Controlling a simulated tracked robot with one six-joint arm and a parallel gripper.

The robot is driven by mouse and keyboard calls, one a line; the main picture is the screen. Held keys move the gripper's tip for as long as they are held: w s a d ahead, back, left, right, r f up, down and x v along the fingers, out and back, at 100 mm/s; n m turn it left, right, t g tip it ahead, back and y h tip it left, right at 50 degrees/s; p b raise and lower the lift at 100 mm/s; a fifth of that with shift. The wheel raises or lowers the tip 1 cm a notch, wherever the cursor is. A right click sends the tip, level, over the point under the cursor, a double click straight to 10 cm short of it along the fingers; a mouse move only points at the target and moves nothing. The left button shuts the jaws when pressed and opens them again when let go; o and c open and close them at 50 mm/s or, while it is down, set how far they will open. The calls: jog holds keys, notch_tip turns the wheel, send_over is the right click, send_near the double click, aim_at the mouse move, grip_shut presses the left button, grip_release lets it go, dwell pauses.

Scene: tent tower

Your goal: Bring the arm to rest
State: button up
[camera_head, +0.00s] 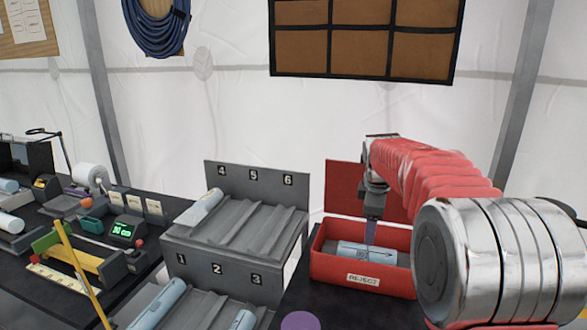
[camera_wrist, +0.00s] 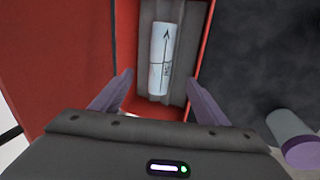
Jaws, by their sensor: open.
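My gripper (camera_head: 371,228) hangs at the end of my red-sleeved arm, pointing down over the red reject box. In the wrist view my gripper (camera_wrist: 163,95) has its two purple fingers wide apart with nothing between them. A light blue cylinder with a black arrow (camera_head: 366,253) lies in the red box (camera_head: 340,277) labelled REJECT. The cylinder also shows in the wrist view (camera_wrist: 160,70), lying on the grey floor of the box beyond the fingertips. In the head view the near finger overlaps the cylinder; the wrist view shows them apart.
A grey stepped rack (camera_head: 236,240) numbered 1 to 6 stands left of the box, with light blue cylinders in some slots. A purple-capped cylinder (camera_wrist: 292,138) stands near the box. A bench with a green-lit device (camera_head: 122,230) and a yellow stick (camera_head: 82,268) is at left.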

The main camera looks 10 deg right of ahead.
jog(key=s+a+m, duration=0.4)
jog(key=s, duration=0.8)
jog(key=s+a+m+t+y, duration=0.1)
jog(key=s+a+m, duration=0.3)
jog(key=s, duration=0.8)
jog(key=s+a+m+t, duration=0.1)
jog(key=s+a+m, duration=0.4)
jog(key=s, duration=0.7)
jog(key=shift+s+f+y, duration=0.3)
jog(key=shift+f, duration=0.1)
jog(key=shift+c, duration=0.3)
